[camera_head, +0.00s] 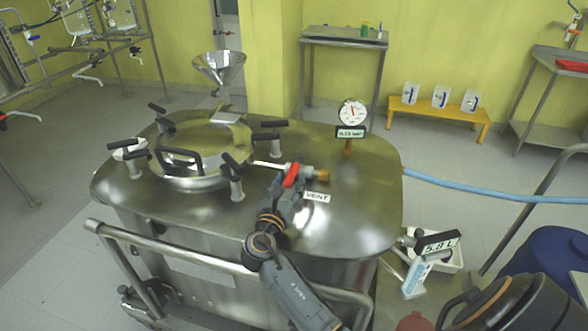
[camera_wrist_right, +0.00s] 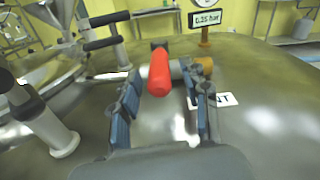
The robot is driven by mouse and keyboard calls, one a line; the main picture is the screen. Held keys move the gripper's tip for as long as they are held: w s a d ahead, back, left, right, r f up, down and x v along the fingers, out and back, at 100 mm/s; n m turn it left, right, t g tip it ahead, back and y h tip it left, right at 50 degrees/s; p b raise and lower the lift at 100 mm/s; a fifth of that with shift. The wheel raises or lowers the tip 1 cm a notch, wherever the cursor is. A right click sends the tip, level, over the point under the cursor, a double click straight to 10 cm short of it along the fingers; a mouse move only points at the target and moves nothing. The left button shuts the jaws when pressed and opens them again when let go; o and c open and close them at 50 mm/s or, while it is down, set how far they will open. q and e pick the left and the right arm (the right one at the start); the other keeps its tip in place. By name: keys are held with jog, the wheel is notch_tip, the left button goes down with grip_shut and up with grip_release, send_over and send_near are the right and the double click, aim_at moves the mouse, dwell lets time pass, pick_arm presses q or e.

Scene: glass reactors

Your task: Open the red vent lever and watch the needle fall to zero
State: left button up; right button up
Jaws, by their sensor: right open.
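The red vent lever (camera_head: 291,175) sits on a small valve with a brass end (camera_head: 322,174) on top of the steel vessel (camera_head: 350,220). In the right wrist view the lever (camera_wrist_right: 159,72) points toward me, between and beyond the fingertips. My right gripper (camera_head: 287,192) is open, just in front of the lever; its two blue-padded fingers (camera_wrist_right: 165,92) stand either side of it. I cannot tell whether they touch it. The round pressure gauge (camera_head: 352,112) stands behind, its needle near upright, above a display (camera_wrist_right: 206,18) reading 0.25 bar. My left gripper is not in view.
A "VENT" label (camera_head: 317,197) lies beside the valve. A round hatch (camera_head: 190,160) with black-handled clamps and a steel funnel (camera_head: 219,68) are to the left. A blue hose (camera_head: 490,193) leaves the right side. A steel rail (camera_head: 200,256) runs along the front.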

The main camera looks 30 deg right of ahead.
aim_at(294, 170)
jog(key=x, duration=0.4)
jog(key=shift+w+d, duration=0.45)
jog(key=shift+d, duration=0.05)
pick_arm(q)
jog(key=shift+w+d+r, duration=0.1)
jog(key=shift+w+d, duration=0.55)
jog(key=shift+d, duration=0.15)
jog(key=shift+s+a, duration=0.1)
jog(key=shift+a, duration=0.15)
pick_arm(e)
grip_shut()
